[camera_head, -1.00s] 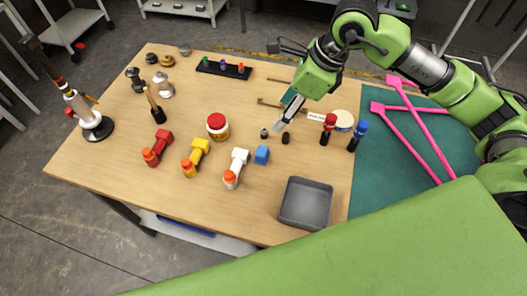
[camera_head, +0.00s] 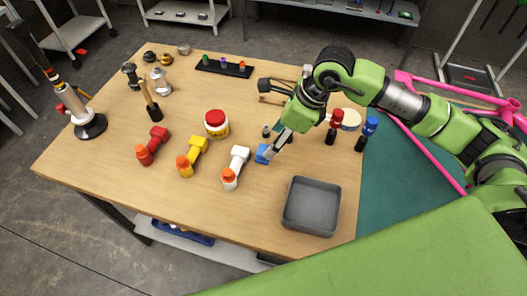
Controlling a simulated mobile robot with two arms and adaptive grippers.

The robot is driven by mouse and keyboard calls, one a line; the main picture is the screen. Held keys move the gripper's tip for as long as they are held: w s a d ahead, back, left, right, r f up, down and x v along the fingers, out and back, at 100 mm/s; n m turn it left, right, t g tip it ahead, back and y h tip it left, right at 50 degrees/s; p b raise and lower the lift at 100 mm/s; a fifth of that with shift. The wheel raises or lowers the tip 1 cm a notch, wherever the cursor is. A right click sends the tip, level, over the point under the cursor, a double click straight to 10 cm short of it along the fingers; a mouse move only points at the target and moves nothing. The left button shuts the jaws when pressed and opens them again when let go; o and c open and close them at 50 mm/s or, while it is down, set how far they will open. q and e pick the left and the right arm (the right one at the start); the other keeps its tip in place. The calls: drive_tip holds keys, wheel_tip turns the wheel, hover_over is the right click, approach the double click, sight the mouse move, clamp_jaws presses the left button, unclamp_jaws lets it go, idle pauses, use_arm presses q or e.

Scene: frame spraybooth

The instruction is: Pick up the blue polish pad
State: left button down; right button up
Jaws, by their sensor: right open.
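The blue polish pad (camera_head: 261,154) is a small blue block on the wooden table, just right of a white and orange bottle. My right gripper (camera_head: 274,149) reaches down from the upper right, with its fingertips at the right side of the pad. The fingertips hide part of the pad, and I cannot tell if they touch it. The gripper is open, and the pad rests on the table. My left gripper is not in view.
A grey tray (camera_head: 311,206) sits at the table's front right. Red-topped (camera_head: 334,127) and blue-topped (camera_head: 367,132) tools stand to the right.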

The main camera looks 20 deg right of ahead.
sight(264, 149)
drive_tip(key=x, duration=0.3)
drive_tip(key=shift+a, duration=0.1)
drive_tip(key=p+x, duration=0.1)
drive_tip(key=x, duration=0.1)
drive_tip(key=p+x, duration=0.1)
drive_tip(key=x, duration=0.1)
drive_tip(key=shift+w+a+f+p, duration=0.1)
drive_tip(key=shift+w+f+p, duration=0.2)
drive_tip(key=shift+w+p, duration=0.15)
drive_tip(key=shift+w+f, duration=0.1)
drive_tip(key=shift+f, duration=0.15)
drive_tip(key=c, duration=1.2)
